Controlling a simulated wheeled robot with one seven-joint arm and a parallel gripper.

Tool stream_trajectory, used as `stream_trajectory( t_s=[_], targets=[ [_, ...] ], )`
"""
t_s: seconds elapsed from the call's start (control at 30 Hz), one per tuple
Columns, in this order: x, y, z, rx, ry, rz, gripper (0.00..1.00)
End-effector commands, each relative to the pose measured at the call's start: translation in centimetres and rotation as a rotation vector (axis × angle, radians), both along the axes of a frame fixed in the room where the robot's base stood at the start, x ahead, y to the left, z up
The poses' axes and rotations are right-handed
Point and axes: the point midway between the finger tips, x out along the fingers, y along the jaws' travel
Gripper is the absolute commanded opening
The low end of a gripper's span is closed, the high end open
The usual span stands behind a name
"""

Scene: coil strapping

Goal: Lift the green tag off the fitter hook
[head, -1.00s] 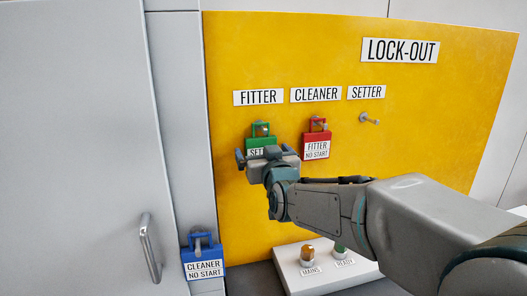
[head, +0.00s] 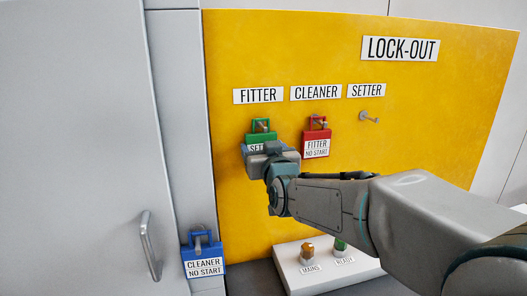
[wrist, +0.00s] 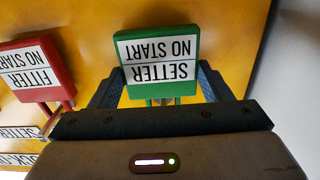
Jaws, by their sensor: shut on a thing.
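The green tag (head: 261,137), lettered SETTER NO START in the wrist view (wrist: 158,58), is at the fitter hook (head: 265,127) under the FITTER label (head: 258,97). Its loop still surrounds the hook. My gripper (head: 262,151) is shut on the tag, with one finger at each side edge in the wrist view. The gripper hides the tag's lower part in the head view.
A red tag (head: 316,141) hangs close by on the right, on the cleaner hook. The setter hook (head: 370,119) is bare. A blue tag (head: 203,262) hangs lower left, near a door handle (head: 150,246). A button box (head: 290,262) stands below.

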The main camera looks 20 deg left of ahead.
Motion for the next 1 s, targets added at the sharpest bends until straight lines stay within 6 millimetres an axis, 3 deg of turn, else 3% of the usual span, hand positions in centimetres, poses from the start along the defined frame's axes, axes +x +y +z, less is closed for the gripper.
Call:
stream_trajectory(
  t_s=[0.53,1.0],
  targets=[
    [-0.1,-0.1,0.6,0.001,-0.001,0.0,0.35],
    [-1.6,-1.0,0.9,0.001,0.0,-0.001,0.35]
  ],
)
